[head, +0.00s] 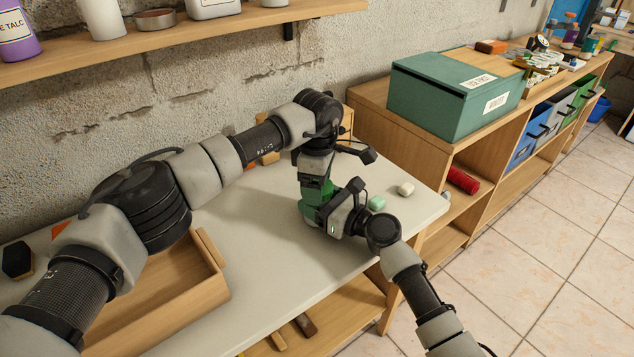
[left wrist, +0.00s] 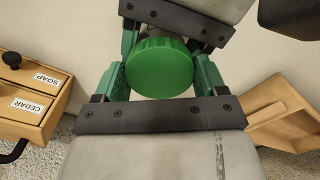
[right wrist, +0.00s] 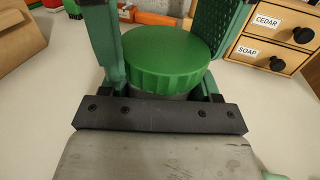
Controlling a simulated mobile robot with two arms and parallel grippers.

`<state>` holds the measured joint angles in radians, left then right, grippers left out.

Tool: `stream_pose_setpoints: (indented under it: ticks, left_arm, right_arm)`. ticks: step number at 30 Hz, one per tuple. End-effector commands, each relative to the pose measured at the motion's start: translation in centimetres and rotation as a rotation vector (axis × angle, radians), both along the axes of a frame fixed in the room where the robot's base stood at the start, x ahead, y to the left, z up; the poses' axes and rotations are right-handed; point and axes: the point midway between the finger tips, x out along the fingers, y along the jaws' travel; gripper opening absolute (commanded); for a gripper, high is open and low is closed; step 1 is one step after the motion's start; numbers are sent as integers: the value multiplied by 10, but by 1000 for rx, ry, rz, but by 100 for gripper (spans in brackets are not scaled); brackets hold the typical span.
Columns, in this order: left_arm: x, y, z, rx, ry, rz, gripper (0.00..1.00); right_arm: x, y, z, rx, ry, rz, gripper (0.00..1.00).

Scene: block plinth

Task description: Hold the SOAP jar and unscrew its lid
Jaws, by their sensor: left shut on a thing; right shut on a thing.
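The jar has a ribbed green lid (left wrist: 160,68), seen nearly face-on in the left wrist view. In the right wrist view the lid (right wrist: 165,58) sits on the jar's greyish body (right wrist: 180,96), mostly hidden below it. No label shows on the jar. My left gripper (head: 314,196) comes down from above, shut on the lid, with green fingers on either side. My right gripper (head: 325,212) reaches in from the front right, shut around the jar just above the pale worktop. The grippers hide most of the jar in the head view.
A wooden tray (head: 205,297) lies at the left of the worktop (head: 262,290). Small pale pieces (head: 406,189) lie right of the grippers. A small drawer cabinet (right wrist: 268,40) carries CEDAR and SOAP labels. A green box (head: 440,103) stands on the shelf unit behind.

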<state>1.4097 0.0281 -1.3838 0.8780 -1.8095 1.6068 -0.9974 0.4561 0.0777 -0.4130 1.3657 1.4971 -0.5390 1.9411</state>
Motion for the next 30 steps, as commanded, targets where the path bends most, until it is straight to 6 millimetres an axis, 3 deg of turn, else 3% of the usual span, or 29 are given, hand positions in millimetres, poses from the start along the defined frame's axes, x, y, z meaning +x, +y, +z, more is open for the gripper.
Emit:
stream_pose_setpoints:
  ticks: [1,2,7,17,26,30]
  left_arm:
    - [1,0,1,-1,-3,0,43]
    - [1,0,1,-1,-3,0,73]
    - [1,0,0,-1,-3,-1,97]
    - [1,0,4,0,-2,-2,97]
    - [1,0,40,0,-3,-2,97]
    - [1,1,49,0,-2,-25,92]
  right_arm:
    - [-1,1,0,-1,1,4,0]
    - [-1,1,0,-1,1,4,0]
    - [-1,1,0,-1,1,3,0]
    - [0,0,0,-1,1,1,0]
    - [0,0,0,-1,1,1,0]
    - [0,0,0,-1,1,1,0]
